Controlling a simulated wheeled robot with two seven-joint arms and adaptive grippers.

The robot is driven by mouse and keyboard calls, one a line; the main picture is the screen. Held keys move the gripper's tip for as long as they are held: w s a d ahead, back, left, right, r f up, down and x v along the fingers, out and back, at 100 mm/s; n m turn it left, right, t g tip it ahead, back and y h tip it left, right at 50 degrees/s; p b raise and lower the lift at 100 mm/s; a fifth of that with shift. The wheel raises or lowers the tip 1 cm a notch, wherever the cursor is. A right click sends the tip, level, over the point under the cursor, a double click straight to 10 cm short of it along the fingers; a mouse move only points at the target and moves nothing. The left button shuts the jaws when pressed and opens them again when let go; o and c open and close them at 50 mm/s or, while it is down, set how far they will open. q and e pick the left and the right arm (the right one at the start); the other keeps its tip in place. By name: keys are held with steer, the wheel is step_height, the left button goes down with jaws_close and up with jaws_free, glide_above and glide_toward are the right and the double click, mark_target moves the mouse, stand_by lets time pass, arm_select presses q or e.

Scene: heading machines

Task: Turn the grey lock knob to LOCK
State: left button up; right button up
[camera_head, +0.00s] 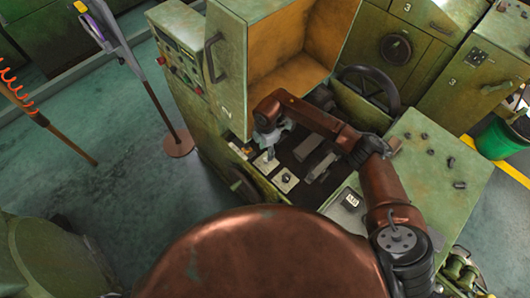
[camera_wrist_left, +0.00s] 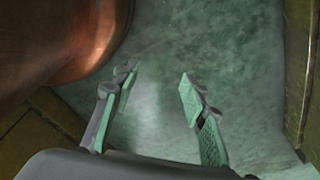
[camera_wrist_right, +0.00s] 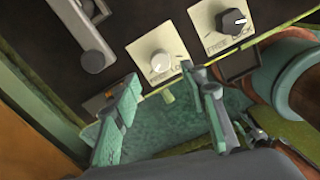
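Two pale plates with knobs lie on the dark machine bed. In the right wrist view, a dark grey knob (camera_wrist_right: 232,22) has a white mark pointing right; its plate appears lettered FREE and LOCK. It also shows in the head view (camera_head: 287,177). A light, whitish knob (camera_wrist_right: 160,62) stands on the neighbouring plate, whose lettering is partly hidden. My right gripper (camera_wrist_right: 160,78) is open and empty, its fingertips near the light knob, apart from the dark one. It also shows in the head view (camera_head: 267,152). My left gripper (camera_wrist_left: 158,82) is open and empty above the floor.
An open orange-lined guard (camera_head: 290,45) rises behind the knobs. A black handwheel (camera_head: 368,90) stands behind my right arm. A green top (camera_head: 440,165) with several small dark parts lies to the right. A pole stand (camera_head: 178,144) is left on open floor.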

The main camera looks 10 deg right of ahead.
mark_target(266, 159)
step_height(266, 159, down, 6)
steer(key=shift+a+f, duration=0.1)
steer(key=shift+a, duration=0.05)
steer(key=shift+f, duration=0.5)
steer(key=c, duration=0.6)
arm_select(q)
steer(key=shift+s, duration=1.05)
arm_select(e)
jaws_close()
